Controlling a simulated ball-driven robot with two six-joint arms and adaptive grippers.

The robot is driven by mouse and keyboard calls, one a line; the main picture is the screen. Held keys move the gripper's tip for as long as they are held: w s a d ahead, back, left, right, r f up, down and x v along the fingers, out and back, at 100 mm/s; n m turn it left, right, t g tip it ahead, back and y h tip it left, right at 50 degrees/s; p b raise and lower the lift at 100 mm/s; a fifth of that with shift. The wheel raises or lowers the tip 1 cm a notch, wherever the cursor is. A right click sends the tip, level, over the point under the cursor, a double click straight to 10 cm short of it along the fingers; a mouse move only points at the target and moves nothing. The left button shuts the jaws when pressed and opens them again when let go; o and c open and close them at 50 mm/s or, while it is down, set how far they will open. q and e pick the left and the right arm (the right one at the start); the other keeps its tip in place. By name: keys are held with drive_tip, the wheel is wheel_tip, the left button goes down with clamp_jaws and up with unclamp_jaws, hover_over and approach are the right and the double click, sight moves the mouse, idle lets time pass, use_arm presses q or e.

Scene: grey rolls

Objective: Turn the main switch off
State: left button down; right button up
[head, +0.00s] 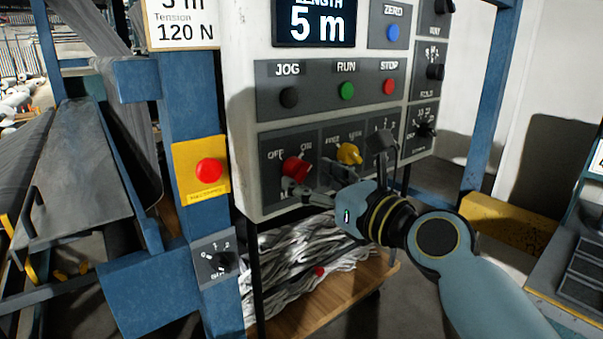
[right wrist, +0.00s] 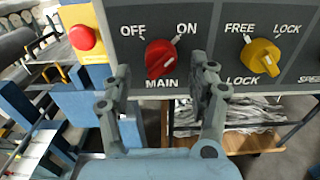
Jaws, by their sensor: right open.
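The main switch is a red rotary knob (head: 296,168) on the lower left of the grey control panel (head: 243,130). In the right wrist view the knob (right wrist: 159,58) sits between OFF and ON, above the MAIN label, and its grip and white mark slant up-right toward ON. My right gripper (head: 336,165) is in front of the panel's lower row, its fingers spread. In the right wrist view its open fingers (right wrist: 164,72) stand on either side of the knob, apart from it with nothing between them. My left gripper is not in view.
A yellow FREE/LOCK knob (head: 348,153) is close on the right. JOG, RUN and STOP buttons (head: 347,91) are above. A red push button on a yellow plate (head: 208,171) is on the blue post at left. A wooden cart (head: 345,291) with grey strands stands below.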

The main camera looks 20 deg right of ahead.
sight(298, 171)
drive_tip(key=shift+w+a, duration=0.15)
drive_tip(key=shift+w, duration=0.5)
drive_tip(key=shift+w+a, duration=0.3)
drive_tip(key=shift+w, duration=0.3)
drive_tip(key=c, duration=1.2)
drive_tip(key=shift+o, duration=0.2)
